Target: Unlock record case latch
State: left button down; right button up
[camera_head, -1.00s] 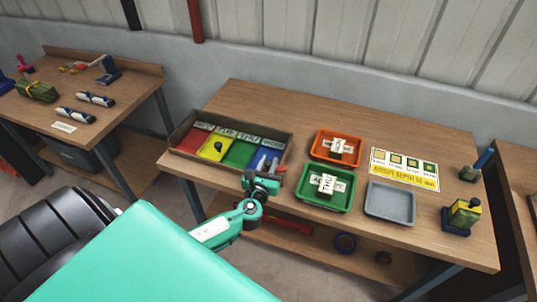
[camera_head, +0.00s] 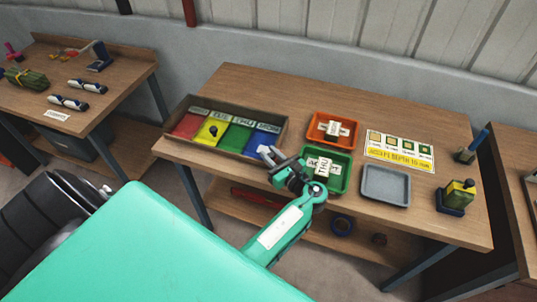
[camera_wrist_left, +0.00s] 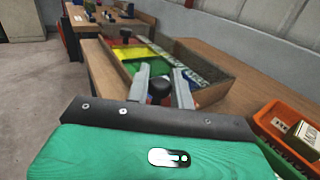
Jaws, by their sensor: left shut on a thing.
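A shallow dark case (camera_head: 203,149) on the middle table holds labelled red, yellow, green and blue panels. It also shows in the left wrist view (camera_wrist_left: 222,72). A black knob (camera_head: 213,130) stands on the yellow panel, apart from my gripper. My left gripper (camera_head: 268,153) is at the case's front right corner, by the blue panel (camera_head: 261,141). In the left wrist view its fingers (camera_wrist_left: 162,88) close on a dark round knob (camera_wrist_left: 160,90) between them. What the knob is fixed to is hidden. I cannot make out a latch. My right gripper is out of view.
A green tray (camera_head: 340,184) and an orange tray (camera_head: 352,142), each with a labelled block, sit right of the case. A grey tray (camera_head: 386,186), a yellow label sheet (camera_head: 400,151) and a yellow-green block (camera_head: 459,195) are further right. The table's back is clear.

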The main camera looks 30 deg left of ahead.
pick_arm(q)
jog(key=shift+w+d+n+g+y, duration=0.1)
jog(key=shift+d+n+g+y, duration=0.1)
jog(key=shift+n+g, duration=0.5)
jog(key=shift+d+n+g+y, duration=0.2)
jog(key=shift+n+g, duration=0.2)
jog(key=shift+g, duration=0.6)
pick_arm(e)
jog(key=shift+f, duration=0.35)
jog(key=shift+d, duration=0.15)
pick_arm(q)
jog(key=c, duration=1.3)
grip_release()
jog(key=shift+o, duration=0.2)
